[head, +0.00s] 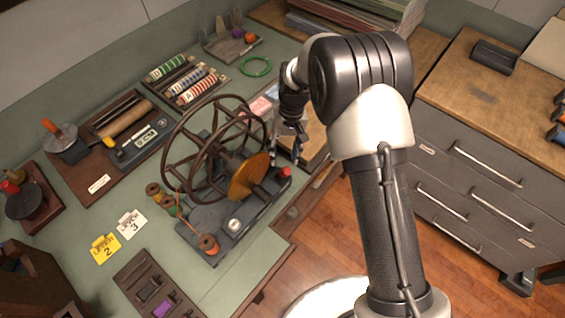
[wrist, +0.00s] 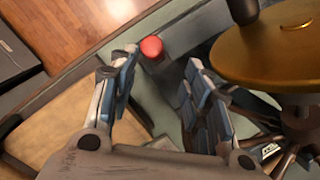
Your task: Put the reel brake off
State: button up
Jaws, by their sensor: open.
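The reel stands on the bench as a large dark spoked wheel (head: 176,150) with a brass disc (head: 247,178) on its axle, above a grey base (head: 218,217). A red knob (head: 286,172) is at the base's right end, likely the brake's handle. In the wrist view the red knob (wrist: 151,47) lies just beyond my fingertips, closer to the left finger, and the brass disc (wrist: 275,62) is at the right. My gripper (head: 287,150) points down near the knob. Its fingers (wrist: 161,60) are open with nothing between them. I cannot tell the brake's position.
Thread spools (head: 207,244) stand around the base. Number cards (head: 131,224), a green ring (head: 255,66) and racks of coloured rolls (head: 180,84) lie on the bench. A drawer cabinet (head: 470,180) stands at right. The wooden floor (head: 320,235) beside the bench is clear.

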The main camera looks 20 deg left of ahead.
jog(key=v, duration=0.6)
jog(key=shift+r, duration=0.15)
